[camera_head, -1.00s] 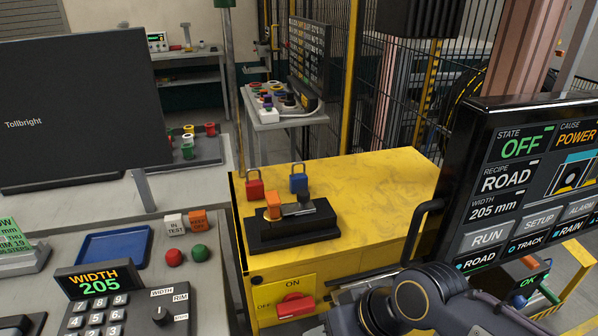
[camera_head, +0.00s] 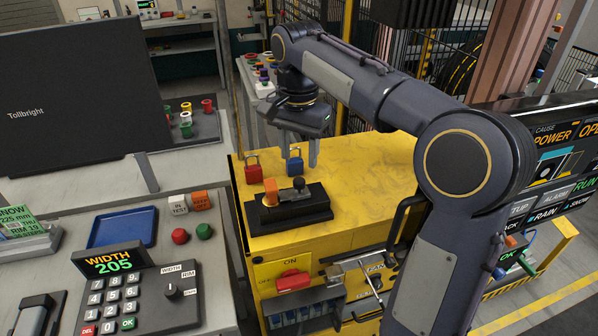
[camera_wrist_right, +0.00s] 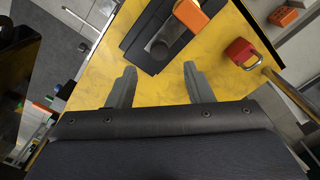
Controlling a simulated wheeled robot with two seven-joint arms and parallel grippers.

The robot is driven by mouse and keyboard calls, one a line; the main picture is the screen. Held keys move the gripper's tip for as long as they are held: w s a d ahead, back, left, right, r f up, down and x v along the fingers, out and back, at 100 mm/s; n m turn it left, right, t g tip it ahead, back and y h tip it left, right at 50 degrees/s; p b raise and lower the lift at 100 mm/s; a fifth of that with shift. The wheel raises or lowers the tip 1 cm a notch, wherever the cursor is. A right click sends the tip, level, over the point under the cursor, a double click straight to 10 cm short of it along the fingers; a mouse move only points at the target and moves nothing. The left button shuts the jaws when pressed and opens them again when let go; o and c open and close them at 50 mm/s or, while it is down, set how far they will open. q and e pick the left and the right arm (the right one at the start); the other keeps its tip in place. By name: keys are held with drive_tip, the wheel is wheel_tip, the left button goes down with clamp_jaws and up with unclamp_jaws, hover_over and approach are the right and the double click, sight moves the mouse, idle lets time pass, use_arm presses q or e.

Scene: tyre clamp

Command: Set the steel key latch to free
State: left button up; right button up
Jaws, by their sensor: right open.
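The latch is a black base (camera_head: 262,216) on top of the yellow cabinet (camera_head: 360,160). My left gripper is out of view.
A red padlock (camera_head: 252,170) and a blue padlock (camera_head: 295,163) stand behind the latch, the blue one close to my right fingers. A red ON/OFF switch (camera_head: 293,282) is on the cabinet front. A screen (camera_head: 560,150) stands at right, a keypad (camera_head: 140,300) at left.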

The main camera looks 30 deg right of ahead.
sight(299, 180)
wheel_tip(299, 180, down, 6)
drive_tip(key=shift+f, duration=0.2)
drive_tip(key=shift+c, duration=0.2)
clamp_jaws()
